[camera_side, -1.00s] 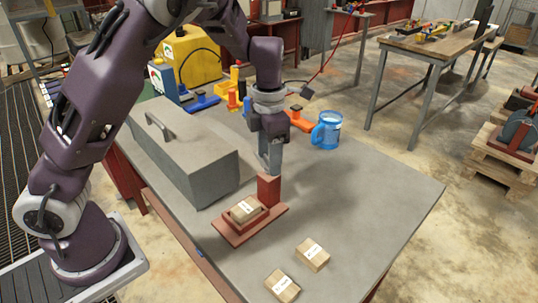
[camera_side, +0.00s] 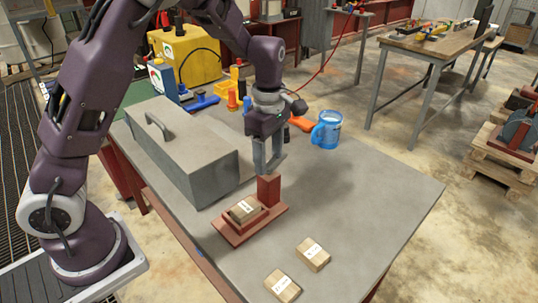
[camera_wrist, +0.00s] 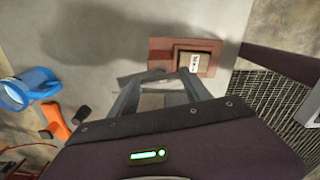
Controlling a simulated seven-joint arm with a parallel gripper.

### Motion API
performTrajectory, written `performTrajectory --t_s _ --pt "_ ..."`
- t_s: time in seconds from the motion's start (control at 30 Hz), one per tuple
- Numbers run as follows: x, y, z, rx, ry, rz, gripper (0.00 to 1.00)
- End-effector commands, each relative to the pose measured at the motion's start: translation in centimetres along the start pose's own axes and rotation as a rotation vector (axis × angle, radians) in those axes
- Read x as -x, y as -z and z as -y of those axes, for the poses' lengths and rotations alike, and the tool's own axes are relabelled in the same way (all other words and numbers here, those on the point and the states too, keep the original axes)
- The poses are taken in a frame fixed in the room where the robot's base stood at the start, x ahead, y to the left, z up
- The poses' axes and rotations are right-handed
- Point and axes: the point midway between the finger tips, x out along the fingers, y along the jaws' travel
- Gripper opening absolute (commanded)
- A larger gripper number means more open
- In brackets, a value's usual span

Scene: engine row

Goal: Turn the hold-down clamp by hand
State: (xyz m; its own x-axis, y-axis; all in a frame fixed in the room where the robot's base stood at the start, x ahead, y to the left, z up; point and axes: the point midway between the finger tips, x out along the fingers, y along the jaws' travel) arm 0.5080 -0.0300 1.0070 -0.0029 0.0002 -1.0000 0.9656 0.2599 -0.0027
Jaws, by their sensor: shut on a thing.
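The hold-down clamp is a grey bar (camera_side: 274,170) on top of a short red post (camera_side: 269,188). The post stands on a red base plate (camera_side: 232,232), also seen in the wrist view (camera_wrist: 160,58). A small brown box (camera_side: 244,211) with a white label sits in the red nest on the plate; it shows in the wrist view (camera_wrist: 194,62). My gripper (camera_side: 268,166) points down above the post, shut on the clamp bar. In the wrist view my fingers (camera_wrist: 160,82) reach the bar; the exact contact is hard to see.
A large grey lidded case (camera_side: 190,155) stands left of the fixture. Two loose boxes (camera_side: 312,254) (camera_side: 282,286) lie in front. A blue mug (camera_side: 327,130) and several tools, some orange (camera_side: 300,124), lie behind. The right of the tabletop (camera_side: 390,190) is clear.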

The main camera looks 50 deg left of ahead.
Motion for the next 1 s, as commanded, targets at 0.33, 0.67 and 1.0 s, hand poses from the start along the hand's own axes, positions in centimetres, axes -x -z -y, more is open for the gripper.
performTrajectory --t_s 0.33,0.67,1.0 --pt "0.34 0.02 -0.22 -0.324 -0.009 0.002 0.0" --pt "0.36 0.0 -0.25 -0.637 -0.011 0.001 0.0" --pt "0.38 -0.01 -0.29 -0.96 -0.012 -0.002 0.0"
